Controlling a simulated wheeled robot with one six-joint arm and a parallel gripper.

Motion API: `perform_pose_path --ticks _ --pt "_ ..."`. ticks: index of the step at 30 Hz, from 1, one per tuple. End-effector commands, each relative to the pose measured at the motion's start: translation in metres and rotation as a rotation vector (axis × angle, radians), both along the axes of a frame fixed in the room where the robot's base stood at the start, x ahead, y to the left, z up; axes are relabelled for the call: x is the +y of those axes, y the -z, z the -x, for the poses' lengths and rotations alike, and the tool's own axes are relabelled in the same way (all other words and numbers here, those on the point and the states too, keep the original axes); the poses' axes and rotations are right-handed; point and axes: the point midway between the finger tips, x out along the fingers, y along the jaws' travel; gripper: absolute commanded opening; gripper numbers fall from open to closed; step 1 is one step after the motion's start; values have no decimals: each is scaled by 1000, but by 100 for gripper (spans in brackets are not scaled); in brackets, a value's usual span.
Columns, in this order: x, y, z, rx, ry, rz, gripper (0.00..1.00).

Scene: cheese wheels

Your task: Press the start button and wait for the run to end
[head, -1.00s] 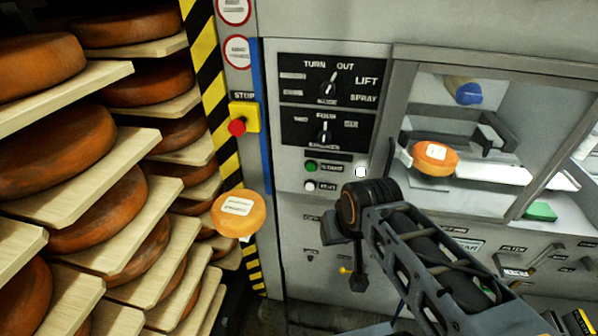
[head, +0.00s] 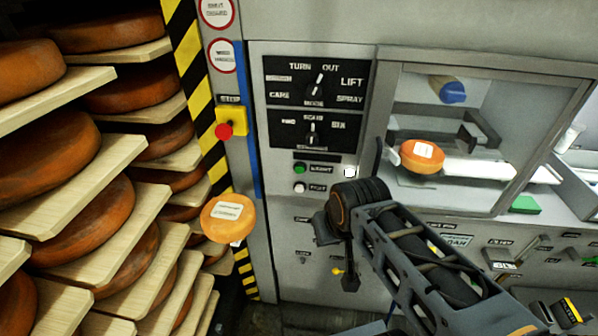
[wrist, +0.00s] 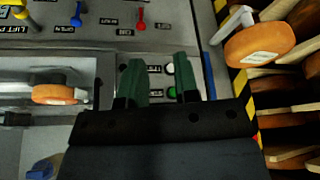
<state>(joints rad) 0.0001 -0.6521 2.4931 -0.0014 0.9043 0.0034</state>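The green start button (head: 299,168) sits on the grey machine panel, with a white button (head: 299,187) just below it. In the wrist view, which is upside down, the green button (wrist: 172,92) and the white button (wrist: 170,69) show between and beside my fingers. My gripper (wrist: 156,60) has two dark green fingers standing apart with nothing held between them. Whether a finger touches the panel cannot be told. In the head view my wrist is right of and below the buttons, and the fingertips are not clear.
A red stop button (head: 224,131) on a yellow box is left of the panel. Two dial knobs (head: 318,85) (head: 312,138) are above. One cheese wheel (head: 422,155) is behind the machine window; another (head: 228,217) is outside, beside the panel. Loaded cheese shelves (head: 60,165) fill the left.

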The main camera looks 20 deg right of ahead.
Motion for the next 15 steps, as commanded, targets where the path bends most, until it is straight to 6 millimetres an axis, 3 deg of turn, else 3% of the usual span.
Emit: perform_pose_path --ticks 9,15 --pt "0 0 0 0 0 0 0" --pt "0 0 0 0 0 0 0"
